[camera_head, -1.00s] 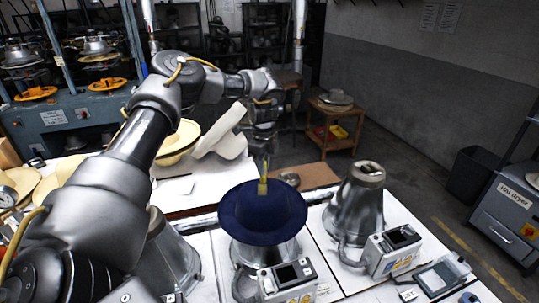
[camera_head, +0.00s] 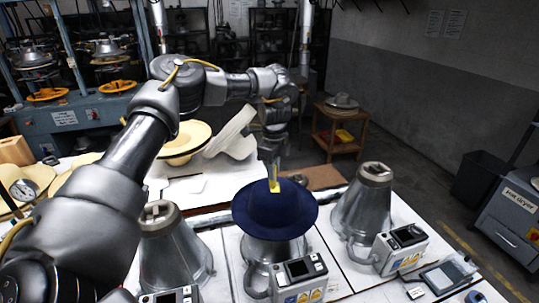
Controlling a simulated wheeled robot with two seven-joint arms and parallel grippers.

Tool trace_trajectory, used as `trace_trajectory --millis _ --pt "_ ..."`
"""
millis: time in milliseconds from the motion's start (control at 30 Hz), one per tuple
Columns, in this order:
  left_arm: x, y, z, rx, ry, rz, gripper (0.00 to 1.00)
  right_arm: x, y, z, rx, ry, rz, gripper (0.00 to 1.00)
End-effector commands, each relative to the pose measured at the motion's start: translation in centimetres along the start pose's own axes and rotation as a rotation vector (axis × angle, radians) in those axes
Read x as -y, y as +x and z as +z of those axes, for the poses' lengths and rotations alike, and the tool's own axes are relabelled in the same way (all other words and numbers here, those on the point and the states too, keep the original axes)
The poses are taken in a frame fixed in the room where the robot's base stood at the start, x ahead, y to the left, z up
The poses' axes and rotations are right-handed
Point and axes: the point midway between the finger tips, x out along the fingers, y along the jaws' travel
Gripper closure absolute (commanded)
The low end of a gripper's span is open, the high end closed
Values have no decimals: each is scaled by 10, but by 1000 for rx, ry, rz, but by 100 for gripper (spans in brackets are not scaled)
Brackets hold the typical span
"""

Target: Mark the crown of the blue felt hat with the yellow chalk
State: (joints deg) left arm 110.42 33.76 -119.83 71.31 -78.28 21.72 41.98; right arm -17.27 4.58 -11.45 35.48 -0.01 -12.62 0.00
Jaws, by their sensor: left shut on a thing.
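The blue felt hat (camera_head: 270,212) sits brim down on the middle metal press form (camera_head: 272,250), its crown upward. My left gripper (camera_head: 273,165) comes in from above and points down over the crown. It is shut on the yellow chalk (camera_head: 274,185), whose lower end is at the top of the crown. I cannot tell whether the chalk touches the felt, and no clear mark shows on it. My right gripper is not in view.
Bare metal press forms stand left (camera_head: 172,252) and right (camera_head: 362,208) of the hat. Control boxes (camera_head: 300,278) sit in front. Straw-coloured hats (camera_head: 188,140) lie on the white table behind.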

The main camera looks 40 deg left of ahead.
Motion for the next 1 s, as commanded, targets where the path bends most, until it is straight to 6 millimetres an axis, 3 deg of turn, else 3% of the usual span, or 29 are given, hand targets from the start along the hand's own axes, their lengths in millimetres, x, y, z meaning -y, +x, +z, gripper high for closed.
trace_trajectory --millis 533,1000 --pt "0 -49 1 -1 -2 -2 100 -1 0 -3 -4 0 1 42" --pt "0 -54 1 -1 -2 -1 100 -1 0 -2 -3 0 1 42"
